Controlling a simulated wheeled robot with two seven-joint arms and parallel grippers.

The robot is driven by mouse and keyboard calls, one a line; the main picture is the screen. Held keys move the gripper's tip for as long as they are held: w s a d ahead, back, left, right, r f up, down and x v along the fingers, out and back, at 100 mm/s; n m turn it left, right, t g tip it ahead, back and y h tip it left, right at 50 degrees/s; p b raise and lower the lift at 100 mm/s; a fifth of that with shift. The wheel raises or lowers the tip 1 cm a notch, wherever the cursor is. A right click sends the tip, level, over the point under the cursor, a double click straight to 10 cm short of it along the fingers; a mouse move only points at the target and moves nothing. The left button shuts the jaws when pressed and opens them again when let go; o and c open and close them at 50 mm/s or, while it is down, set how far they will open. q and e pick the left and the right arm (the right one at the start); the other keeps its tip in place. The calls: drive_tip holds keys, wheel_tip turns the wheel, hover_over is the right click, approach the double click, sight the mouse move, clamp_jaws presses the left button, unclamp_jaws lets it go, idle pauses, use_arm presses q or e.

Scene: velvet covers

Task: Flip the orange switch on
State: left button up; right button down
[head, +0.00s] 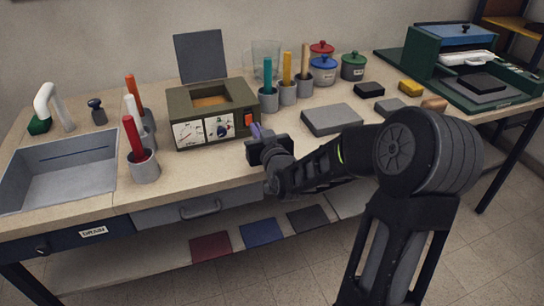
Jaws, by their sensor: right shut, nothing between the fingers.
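The orange switch (248,119) is a small orange rocker at the right end of the front panel of an olive box-shaped device (212,108). The panel also carries a dial gauge (187,133) and a knob (219,127). I cannot tell whether the fingertips touch the panel. The switch is too small to read its position. My left gripper is not in view.
Cups with coloured handles (144,165) stand left of the device, and more cups (268,100) stand to its right. A grey slab (331,119) lies right of my gripper. A sink (60,170) is at the left. Lidded pots (323,69) stand at the back.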

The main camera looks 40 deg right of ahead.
drive_tip(key=shift+v, duration=0.85)
drive_tip(key=shift+s+a, duration=0.1)
drive_tip(key=shift+s, duration=0.2)
drive_tip(key=v, duration=0.1)
drive_tip(key=b+v, duration=0.1)
drive_tip(key=v, duration=0.2)
drive_tip(key=shift+s+a+f+b, duration=0.15)
drive_tip(key=shift+s+b, duration=0.15)
drive_tip(key=shift+s, duration=0.1)
drive_tip(key=b+v, duration=0.2)
drive_tip(key=b, duration=0.3)
drive_tip(key=shift+s, duration=0.1)
